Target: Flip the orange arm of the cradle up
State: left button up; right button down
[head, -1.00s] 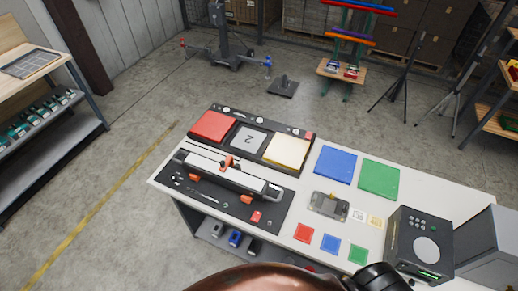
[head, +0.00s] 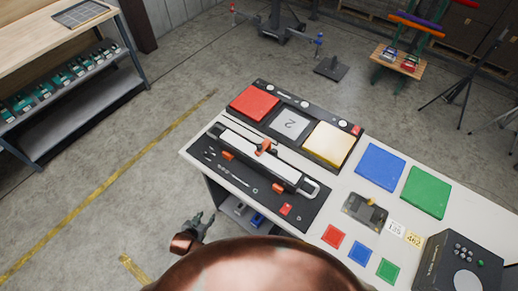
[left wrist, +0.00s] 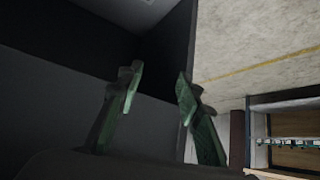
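The cradle (head: 232,133) is a long pale bar-like holder on a black panel (head: 238,182) on the left part of the white table. An upright orange piece (head: 265,148) stands at the middle of the bar, and seems to be the orange arm. Orange blocks (head: 228,155) sit along its front side. My left gripper (head: 202,222) is low, off the table's front left edge, apart from the cradle. In the left wrist view its green fingers (left wrist: 158,90) are spread with nothing between them. My right gripper is not in view.
Behind the cradle lies a panel with a red pad (head: 254,103), a grey display (head: 290,124) and a cream pad (head: 329,144). Blue (head: 380,167) and green (head: 427,192) squares and a dark box (head: 462,262) are to the right. A shelf (head: 75,105) stands at left.

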aim_at(257, 150)
pick_arm(q)
jog(key=w+d+r+m+t+h+b, duration=0.1)
jog(key=w+d+r+t, duration=0.15)
jog(key=r, duration=0.85)
jog(key=w+d+r+t+h, duration=0.15)
jog(key=d+r, duration=0.25)
jog(key=r, duration=0.8)
jog(key=w+d+r+h, duration=0.1)
jog(key=d, duration=0.1)
jog(key=w+d+r+m, duration=0.1)
jog(key=w+d+r, duration=0.1)
jog(key=w+d+r+t+h, duration=0.1)
jog(key=d+r, duration=0.1)
jog(key=d, duration=0.1)
jog(key=shift+w+m+h, duration=0.25)
jog(key=shift+m+h, duration=0.05)
jog(key=shift+h, duration=0.05)
jog(key=shift+w+d+r+m+t+h, duration=0.25)
jog(key=shift+w+d+r+h, duration=0.5)
jog(key=shift+w+d, duration=0.85)
jog(key=shift+w+d+r+m+t+h, duration=0.15)
jog(key=shift+w+d+r+m+h, duration=0.25)
jog(key=shift+w+d+r, duration=1.15)
jog(key=shift+w+d+r+m+t+h, duration=0.3)
jog(key=shift+w+d+h, duration=0.4)
jog(key=shift+d, duration=1.7)
jog(key=shift+r, duration=0.1)
jog(key=shift+c, duration=0.6)
grip_shut()
